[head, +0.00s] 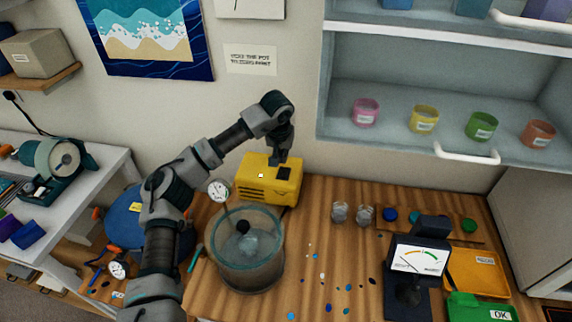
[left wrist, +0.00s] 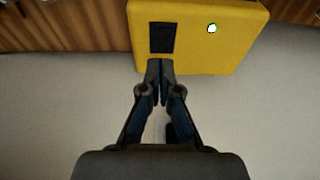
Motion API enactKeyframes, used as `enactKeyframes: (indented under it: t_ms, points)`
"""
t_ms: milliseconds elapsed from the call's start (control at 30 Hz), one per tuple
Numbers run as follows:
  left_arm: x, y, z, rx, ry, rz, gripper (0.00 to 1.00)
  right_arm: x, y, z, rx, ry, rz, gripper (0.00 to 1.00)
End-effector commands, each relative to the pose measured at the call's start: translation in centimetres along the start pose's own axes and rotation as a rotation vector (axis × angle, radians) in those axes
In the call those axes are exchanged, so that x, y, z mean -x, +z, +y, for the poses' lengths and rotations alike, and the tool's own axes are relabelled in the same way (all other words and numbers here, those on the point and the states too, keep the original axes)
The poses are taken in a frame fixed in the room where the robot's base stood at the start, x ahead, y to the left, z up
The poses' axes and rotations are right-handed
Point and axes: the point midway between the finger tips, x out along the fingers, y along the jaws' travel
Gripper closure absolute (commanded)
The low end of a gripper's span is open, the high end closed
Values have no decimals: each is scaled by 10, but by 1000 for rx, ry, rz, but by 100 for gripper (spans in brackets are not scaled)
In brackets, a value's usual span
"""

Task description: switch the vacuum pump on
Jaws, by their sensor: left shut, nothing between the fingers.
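The vacuum pump is a yellow box (head: 258,183) at the back of the wooden bench; its top also shows in the left wrist view (left wrist: 190,58). A black rectangular switch (left wrist: 161,37) is set in its top, along with a small round light (left wrist: 211,28) that looks white with a green edge. My left gripper (head: 281,160) is shut and empty, pointing down over the pump. In the left wrist view its fingertips (left wrist: 160,64) are at the edge of the switch; I cannot tell whether they touch it. My right gripper is not in view.
A clear pot (head: 247,265) stands in front of the pump, with a round gauge (head: 219,190) beside it. A dial meter (head: 418,260), an orange tray (head: 474,270) and small cups (head: 340,211) are to the right. A shelf with coloured jars (head: 424,118) hangs above.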

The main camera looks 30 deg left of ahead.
Motion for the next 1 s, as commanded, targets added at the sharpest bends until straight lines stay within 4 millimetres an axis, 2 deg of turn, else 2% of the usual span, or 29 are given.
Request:
enactKeyframes:
  t_ms: [100,333,633,1000]
  points:
    - [23,-2,-8,5,6,0,100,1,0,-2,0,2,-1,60]
    - [50,-3,-9,4,5,-4,100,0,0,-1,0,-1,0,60]
    - [57,-1,-2,1,0,-2,100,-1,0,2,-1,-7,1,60]
    - [53,-3,-12,5,7,-5,100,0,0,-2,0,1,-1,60]
